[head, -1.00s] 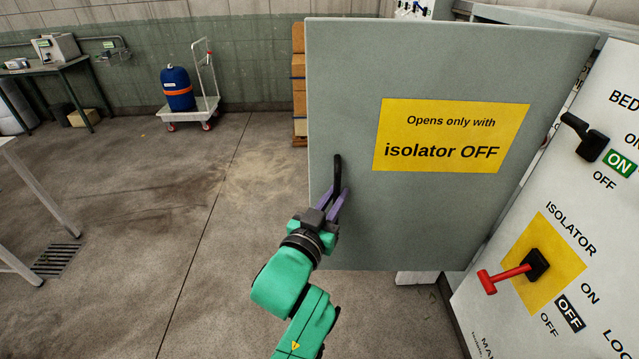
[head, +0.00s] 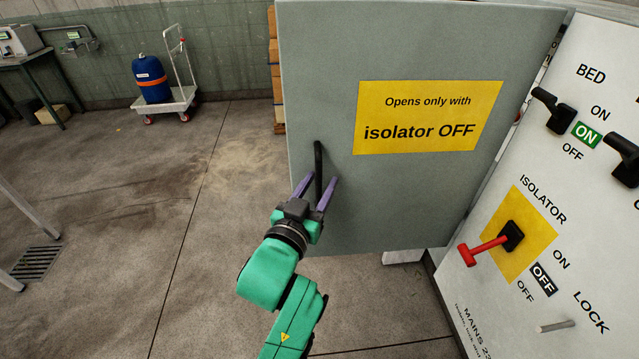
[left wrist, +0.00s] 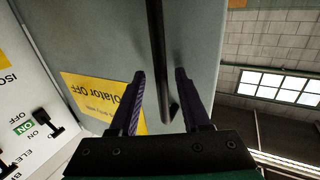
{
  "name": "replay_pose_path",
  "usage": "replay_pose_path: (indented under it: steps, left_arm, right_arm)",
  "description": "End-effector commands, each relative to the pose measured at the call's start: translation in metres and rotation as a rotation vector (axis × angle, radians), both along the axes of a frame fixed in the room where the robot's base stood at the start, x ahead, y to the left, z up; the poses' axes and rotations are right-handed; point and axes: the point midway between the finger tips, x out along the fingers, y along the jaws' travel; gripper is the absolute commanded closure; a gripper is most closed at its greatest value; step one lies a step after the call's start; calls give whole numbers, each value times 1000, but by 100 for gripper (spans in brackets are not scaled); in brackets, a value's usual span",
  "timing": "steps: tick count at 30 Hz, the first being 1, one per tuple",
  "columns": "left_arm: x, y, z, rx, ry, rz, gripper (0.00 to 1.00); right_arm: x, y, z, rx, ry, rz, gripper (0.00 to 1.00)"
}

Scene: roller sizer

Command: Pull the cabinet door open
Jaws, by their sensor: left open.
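The grey cabinet door (head: 400,205) stands swung out from the white cabinet front, with a yellow sign (head: 429,117) reading "Opens only with isolator OFF". Its black bar handle (head: 318,162) is upright near the door's left edge. My left gripper (head: 315,188) is open, with its purple fingers on either side of the handle's lower part. In the left wrist view the handle (left wrist: 156,50) runs between the open fingers (left wrist: 160,78), with gaps showing beside it. My right gripper is not in view.
The white panel at right carries a red isolator lever (head: 485,250), a black bed switch (head: 555,110) and a grey peg (head: 555,326) by LOCK. A trolley (head: 165,103) with a blue drum (head: 152,78) stands far back. The floor left of the door is clear.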

Motion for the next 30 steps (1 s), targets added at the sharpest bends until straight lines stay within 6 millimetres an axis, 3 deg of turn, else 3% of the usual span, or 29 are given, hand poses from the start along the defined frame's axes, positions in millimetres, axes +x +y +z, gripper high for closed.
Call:
replay_pose_path:
  steps: [9,12,26,28,30]
  left_arm:
    - [-55,24,-5,1,2,-2,53]
    - [-65,28,-2,0,1,-1,53]
    - [-66,28,-2,3,3,-2,53]
    - [-62,26,-16,22,23,-5,53]
    - [-55,22,-51,64,75,-10,53]
  right_arm:
    - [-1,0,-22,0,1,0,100]
    - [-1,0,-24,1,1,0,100]
    - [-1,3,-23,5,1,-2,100]
    - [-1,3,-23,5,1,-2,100]
    - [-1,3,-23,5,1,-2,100]
